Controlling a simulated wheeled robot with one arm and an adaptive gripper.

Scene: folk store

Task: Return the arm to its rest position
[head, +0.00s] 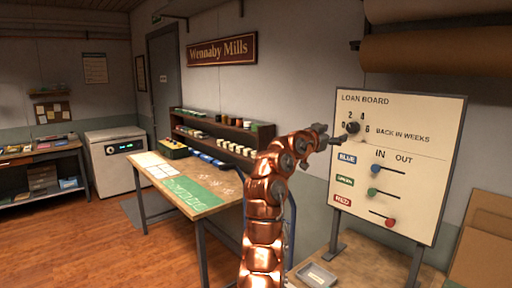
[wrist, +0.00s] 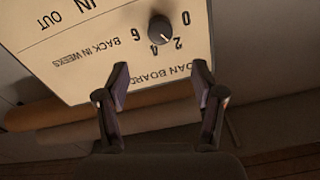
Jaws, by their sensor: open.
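My gripper (head: 328,138) is at the end of my raised copper-coloured arm, just left of the loan board's dial in the head view. In the wrist view my gripper (wrist: 160,80) has its two fingers spread, with nothing between them. The loan board (head: 400,110) stands upright on a stand. Its dark dial knob (head: 353,128) sits among the numbers 0, 2, 4 and 6. The knob also shows in the wrist view (wrist: 161,29), upside down and beyond the fingertips. Whether the fingers touch the board cannot be told from the head view, but the wrist view shows a gap to the knob.
Blue (head: 374,170), green (head: 373,192) and red (head: 390,222) slider knobs sit on the board. A grey tray (head: 316,275) lies below it. A worktable (head: 222,197) with a green mat stands left of my arm. Brown rolls (head: 440,50) hang upper right. Floor is clear at left.

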